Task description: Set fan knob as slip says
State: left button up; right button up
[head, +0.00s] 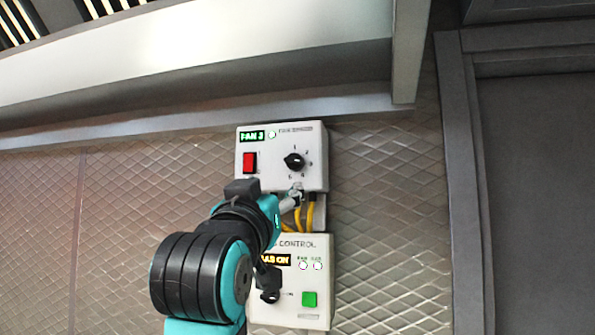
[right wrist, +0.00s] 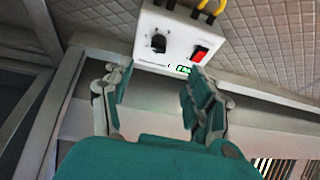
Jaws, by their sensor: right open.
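The fan control box (head: 282,182) is a white box on the wall with a black fan knob (head: 294,161). Its green display (head: 251,136) reads FAN 3, with a lit green lamp beside it. The knob also shows in the right wrist view (right wrist: 158,43), where the box appears upside down. My right gripper (head: 297,193) is at the box's lower edge, just below the knob in the head view. In the right wrist view my right gripper (right wrist: 155,78) is open and empty, its fingers apart, with the knob beyond them. No slip shows. My left gripper is out of view.
A red switch (head: 250,162) sits left of the knob. Yellow cables (head: 311,214) run down to a lower control box (head: 321,265) with an amber ON display and a green button (head: 309,299). A metal hood (head: 200,60) overhangs above. Patterned wall is clear at right.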

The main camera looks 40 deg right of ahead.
jog(key=p, duration=0.6)
send_near(293, 162)
jog(key=x, duration=0.4)
jog(key=p+x, duration=0.2)
jog(key=x, duration=0.2)
jog(key=shift+r+p, duration=0.1)
jog(key=shift+p, duration=0.25)
jog(key=shift+w+d+r, duration=0.15)
jog(key=shift+w+d, duration=0.05)
jog(key=shift+w, duration=0.1)
jog(key=shift+w+d+p, duration=0.3)
jog(key=shift+d+p, duration=0.05)
jog(key=shift+p, duration=0.05)
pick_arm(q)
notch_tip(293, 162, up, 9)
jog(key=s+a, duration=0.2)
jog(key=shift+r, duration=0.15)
pick_arm(e)
jog(key=c, duration=1.1)
